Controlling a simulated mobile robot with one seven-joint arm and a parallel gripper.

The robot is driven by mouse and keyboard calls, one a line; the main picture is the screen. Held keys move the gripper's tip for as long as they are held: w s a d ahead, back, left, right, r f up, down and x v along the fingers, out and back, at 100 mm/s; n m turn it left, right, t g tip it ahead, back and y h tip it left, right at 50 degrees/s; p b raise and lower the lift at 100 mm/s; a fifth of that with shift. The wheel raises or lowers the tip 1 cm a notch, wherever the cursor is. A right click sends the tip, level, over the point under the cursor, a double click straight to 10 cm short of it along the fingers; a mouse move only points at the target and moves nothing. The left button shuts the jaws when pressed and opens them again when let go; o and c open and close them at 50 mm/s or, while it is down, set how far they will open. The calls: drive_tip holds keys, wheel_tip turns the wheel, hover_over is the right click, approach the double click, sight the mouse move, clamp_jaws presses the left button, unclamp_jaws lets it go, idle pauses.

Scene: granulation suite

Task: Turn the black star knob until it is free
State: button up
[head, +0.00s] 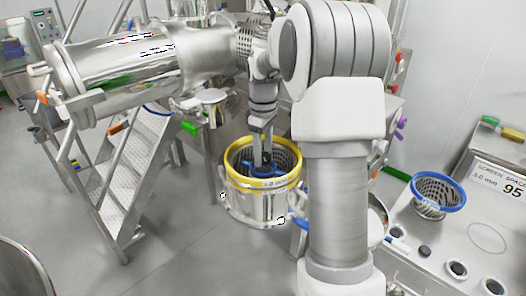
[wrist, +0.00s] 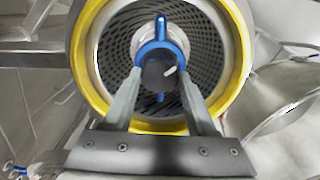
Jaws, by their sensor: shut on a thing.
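The black star knob (wrist: 158,74) sits at the middle of a blue bar (wrist: 160,47) inside a round housing with a yellow ring (wrist: 84,57). A perforated metal screen (wrist: 205,35) lines the housing behind it. My gripper (wrist: 160,78) reaches down into the housing with its two fingers on either side of the knob, shut on it. A short white mark shows on the knob's face. In the head view my gripper (head: 262,158) points down into the yellow-ringed housing (head: 232,180), and the knob is mostly hidden between the fingers.
A bench (head: 416,248) at the right holds a blue-rimmed screen basket (head: 438,192), a sign reading "SCREEN SPACER" and several dark round pieces. Metal stairs (head: 135,170) with rails stand at the left. A large steel cylinder (head: 120,75) lies above them. Grey floor is open in front.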

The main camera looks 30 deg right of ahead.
sight(263, 156)
drive_tip(key=o, duration=1.4)
drive_tip(key=shift+c, duration=0.2)
wheel_tip(263, 156, up, 18)
drive_tip(key=shift+f, duration=0.25)
drive_tip(key=s+a+m+t+b, duration=0.1)
drive_tip(key=s+a+m, duration=0.1)
drive_tip(key=s+a, duration=0.4)
drive_tip(key=s+a+f+m+t+b, duration=0.1)
drive_tip(key=s+a+f, duration=0.3)
drive_tip(key=s, duration=0.5)
drive_tip(key=s+a+f+m+t+b, duration=0.1)
drive_tip(key=s+a+f+m+t, duration=0.2)
drive_tip(key=s+f, duration=0.4)
drive_tip(key=s+a+m, duration=0.1)
drive_tip(key=s, duration=0.2)
drive_tip(key=shift+s+a+f+t+b, duration=0.15)
drive_tip(key=shift+a+t+b, duration=0.15)
drive_tip(key=shift+a, duration=0.05)
